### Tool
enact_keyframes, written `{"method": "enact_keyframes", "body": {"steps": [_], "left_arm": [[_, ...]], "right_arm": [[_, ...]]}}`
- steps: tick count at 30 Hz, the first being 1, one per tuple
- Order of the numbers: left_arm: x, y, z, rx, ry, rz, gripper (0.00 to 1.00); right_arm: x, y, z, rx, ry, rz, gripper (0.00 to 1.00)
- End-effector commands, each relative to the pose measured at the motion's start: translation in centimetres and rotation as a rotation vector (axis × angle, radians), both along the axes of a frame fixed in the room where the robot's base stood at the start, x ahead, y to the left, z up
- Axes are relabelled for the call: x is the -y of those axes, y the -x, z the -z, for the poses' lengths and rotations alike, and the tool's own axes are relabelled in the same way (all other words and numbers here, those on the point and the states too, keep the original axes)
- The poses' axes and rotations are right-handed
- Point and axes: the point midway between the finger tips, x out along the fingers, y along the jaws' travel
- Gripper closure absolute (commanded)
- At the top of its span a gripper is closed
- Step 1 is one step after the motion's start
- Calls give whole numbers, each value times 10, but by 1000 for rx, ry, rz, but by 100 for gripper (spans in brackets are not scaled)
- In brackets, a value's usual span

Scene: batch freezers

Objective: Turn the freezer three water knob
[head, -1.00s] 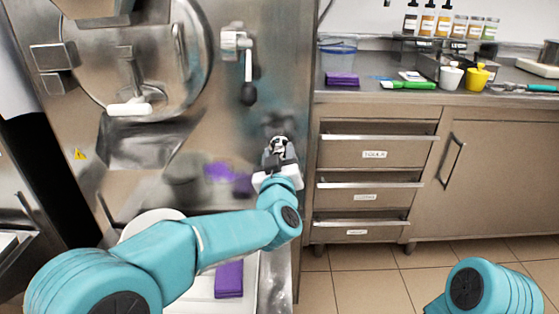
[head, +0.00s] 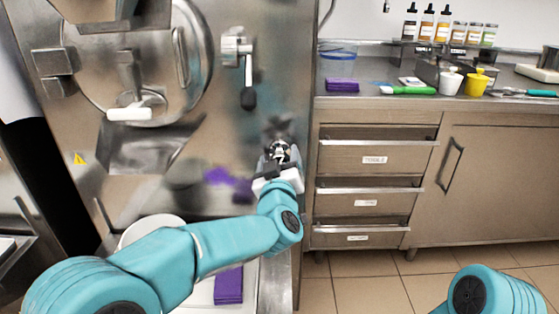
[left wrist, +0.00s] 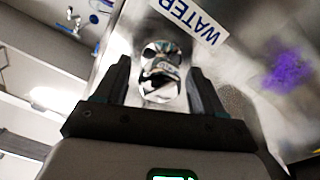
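The water knob (left wrist: 160,72) is a shiny metal knob on the freezer front. In the left wrist view it sits between the two fingers of my left gripper (left wrist: 162,88), with a gap on each side. A white label (left wrist: 190,18) reading "WATER" is beside it. In the head view my left gripper (head: 279,154) is at the right part of the freezer front (head: 215,150) and largely hides the knob. The left gripper is open; I cannot tell how far its fingers reach along the knob. My right gripper is out of view; only a right arm link shows.
The freezer's round door (head: 180,50) is to the left. A drawer cabinet (head: 375,160) stands close on the right, with cups and bottles on its counter. Open tiled floor lies in front of the cabinet.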

Motion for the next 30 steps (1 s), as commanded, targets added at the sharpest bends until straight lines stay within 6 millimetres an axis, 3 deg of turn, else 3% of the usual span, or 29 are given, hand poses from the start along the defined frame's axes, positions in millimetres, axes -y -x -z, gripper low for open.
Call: {"method": "enact_keyframes", "body": {"steps": [5,8,21,25,30], "left_arm": [[0,5,0,-1,-1,1,31],[0,18,0,-1,-1,3,31],[-2,127,6,1,-1,4,31],[-3,149,8,0,-1,3,31],[-4,162,9,0,0,1,31]], "right_arm": [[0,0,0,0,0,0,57],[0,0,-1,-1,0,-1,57],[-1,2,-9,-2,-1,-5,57],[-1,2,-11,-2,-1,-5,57],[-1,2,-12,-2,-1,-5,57]]}}
